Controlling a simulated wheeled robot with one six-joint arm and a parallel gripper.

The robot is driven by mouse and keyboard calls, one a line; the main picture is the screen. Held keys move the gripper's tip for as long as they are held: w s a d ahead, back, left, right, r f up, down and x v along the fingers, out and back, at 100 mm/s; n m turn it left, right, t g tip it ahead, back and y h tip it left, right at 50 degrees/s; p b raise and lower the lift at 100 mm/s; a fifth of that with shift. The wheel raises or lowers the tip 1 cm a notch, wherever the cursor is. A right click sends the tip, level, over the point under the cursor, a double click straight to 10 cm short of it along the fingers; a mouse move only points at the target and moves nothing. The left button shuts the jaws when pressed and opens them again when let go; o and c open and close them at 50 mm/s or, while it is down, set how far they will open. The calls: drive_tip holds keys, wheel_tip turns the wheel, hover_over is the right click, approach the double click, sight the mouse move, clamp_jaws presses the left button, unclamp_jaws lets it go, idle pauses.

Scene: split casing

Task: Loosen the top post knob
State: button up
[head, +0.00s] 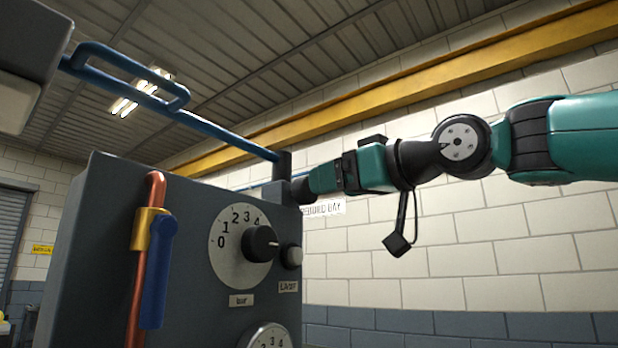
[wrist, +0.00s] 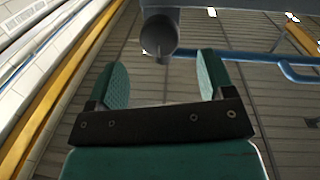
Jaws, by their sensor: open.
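A dark top post knob (head: 300,191) sits on the right side of the short post at the top right corner of the grey casing (head: 90,250). My gripper (head: 314,187) comes in from the right, level with the knob, and partly hides it in the head view. In the wrist view the round grey knob (wrist: 160,36), with a small projecting tab, appears at the top centre. My gripper's two green jaws (wrist: 162,66) are open and spread to either side below it. The knob looks just beyond the fingertips; I cannot tell the exact gap.
A blue bar (head: 215,130) runs from the post to the upper left, ending in a loop.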

sight(308, 203)
drive_tip(key=shift+p+x, duration=1.15)
drive_tip(key=shift+x, duration=2.05)
drive_tip(key=shift+c, duration=0.3)
drive_tip(key=c, duration=0.9)
drive_tip(key=shift+o, duration=0.2)
